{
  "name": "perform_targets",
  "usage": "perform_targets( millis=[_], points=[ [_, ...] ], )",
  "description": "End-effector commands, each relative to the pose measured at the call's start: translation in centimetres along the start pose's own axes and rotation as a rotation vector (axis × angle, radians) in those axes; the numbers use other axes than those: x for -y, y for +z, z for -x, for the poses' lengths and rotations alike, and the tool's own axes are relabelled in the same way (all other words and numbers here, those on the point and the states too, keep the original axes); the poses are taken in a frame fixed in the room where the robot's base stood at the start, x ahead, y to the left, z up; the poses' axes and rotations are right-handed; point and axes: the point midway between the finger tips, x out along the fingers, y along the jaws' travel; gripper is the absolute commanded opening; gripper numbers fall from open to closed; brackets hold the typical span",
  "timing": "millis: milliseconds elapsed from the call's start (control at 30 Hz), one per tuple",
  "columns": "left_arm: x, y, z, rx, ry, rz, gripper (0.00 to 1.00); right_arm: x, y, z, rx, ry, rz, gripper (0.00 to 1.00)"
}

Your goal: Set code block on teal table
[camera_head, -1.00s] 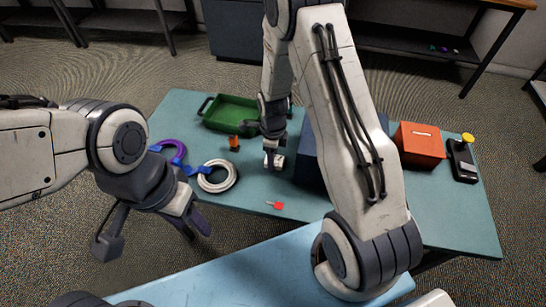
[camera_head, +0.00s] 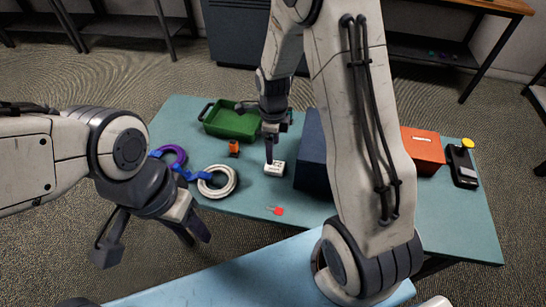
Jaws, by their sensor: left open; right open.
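The code block, a small white block with dark marks (camera_head: 274,168), lies on the teal table (camera_head: 345,229) between the white cable coil and the dark blue box. My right gripper (camera_head: 269,160) is open, its fingers just above and behind the block; I cannot tell whether they touch it. My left gripper (camera_head: 150,245) is open and empty, in front of the table's left edge.
A white coil (camera_head: 208,193), a purple-blue cable (camera_head: 172,156), an orange item (camera_head: 234,148), a green tray (camera_head: 228,123), a red tag (camera_head: 277,211), a dark blue box (camera_head: 312,160), an orange box (camera_head: 422,152) and a black device with yellow knob (camera_head: 462,165) stand around.

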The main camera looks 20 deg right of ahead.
Motion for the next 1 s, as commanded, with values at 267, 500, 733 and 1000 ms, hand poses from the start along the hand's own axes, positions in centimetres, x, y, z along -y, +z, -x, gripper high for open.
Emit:
perform_targets(
  millis=[267,500,733,1000],
  points=[
    [0.0,0.0,0.1,0.000,0.000,0.000,0.50,0.0,0.1,3.6,0.001,-0.001,0.006,0.85],
    [0.0,0.0,0.1,0.000,0.000,0.000,0.50,-4.8,2.4,7.3,0.016,-0.009,0.457,0.85],
    [0.0,0.0,0.1,0.000,0.000,0.000,0.50,-15.1,3.6,12.4,0.042,-0.029,1.403,0.85],
    [0.0,0.0,0.1,0.000,0.000,0.000,0.50,-24.7,0.7,15.3,0.076,-0.068,2.405,0.85]
  ],
)
